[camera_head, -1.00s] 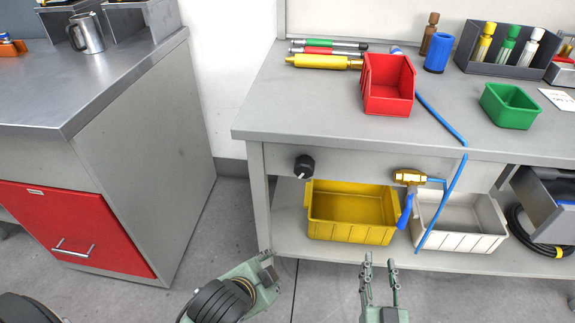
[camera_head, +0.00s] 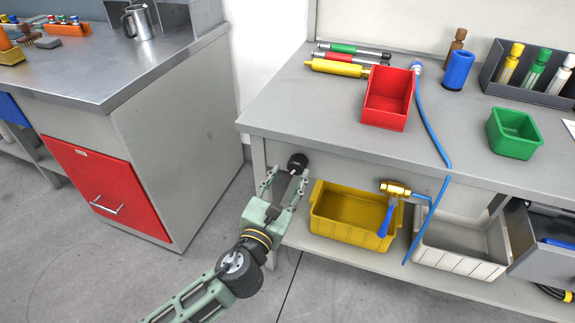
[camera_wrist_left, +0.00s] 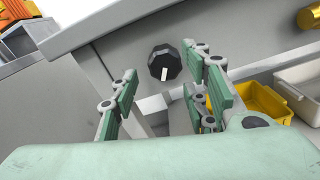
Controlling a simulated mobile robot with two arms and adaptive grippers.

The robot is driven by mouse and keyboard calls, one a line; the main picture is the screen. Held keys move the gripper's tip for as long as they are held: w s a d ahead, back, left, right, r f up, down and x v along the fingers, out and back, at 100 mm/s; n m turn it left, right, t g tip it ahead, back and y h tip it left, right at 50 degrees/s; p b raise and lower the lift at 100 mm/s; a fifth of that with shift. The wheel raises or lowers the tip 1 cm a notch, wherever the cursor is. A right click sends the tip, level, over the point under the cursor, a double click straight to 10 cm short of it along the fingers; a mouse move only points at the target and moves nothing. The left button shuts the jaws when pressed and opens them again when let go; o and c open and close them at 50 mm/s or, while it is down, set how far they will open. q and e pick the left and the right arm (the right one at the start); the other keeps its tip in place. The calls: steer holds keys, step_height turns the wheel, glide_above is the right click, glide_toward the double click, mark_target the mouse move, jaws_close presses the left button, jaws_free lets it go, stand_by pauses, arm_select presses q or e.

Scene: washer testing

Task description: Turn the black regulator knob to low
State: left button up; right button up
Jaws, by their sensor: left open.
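The black regulator knob (camera_head: 297,162) sits on the front panel of the grey workbench, near its left corner. In the left wrist view the knob (camera_wrist_left: 164,63) shows a white pointer mark at its lower edge. My left gripper (camera_head: 285,178) is open just in front of the knob, below it in the head view. In the left wrist view its fingers (camera_wrist_left: 164,88) stand on either side of the knob, apart from it. Nothing is between the fingers. My right gripper is out of view.
A yellow bin (camera_head: 345,232) and a white bin (camera_head: 455,252) stand on the lower shelf. A brass valve with a blue handle (camera_head: 387,220) and a blue hose (camera_head: 428,125) are right of the knob. A cabinet with a red drawer (camera_head: 95,185) stands left.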

mark_target(293, 169)
arm_select(q)
steer(key=x, duration=0.4)
steer(key=shift+w+d+b, duration=0.1)
steer(key=shift+w+b, duration=0.05)
steer(key=shift+b, duration=0.15)
steer(key=shift+w+d, duration=0.15)
steer(key=shift+w, duration=0.5)
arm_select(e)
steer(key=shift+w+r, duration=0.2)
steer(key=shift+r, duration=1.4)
arm_select(q)
steer(key=shift+c, duration=0.6)
steer(key=c, duration=0.9)
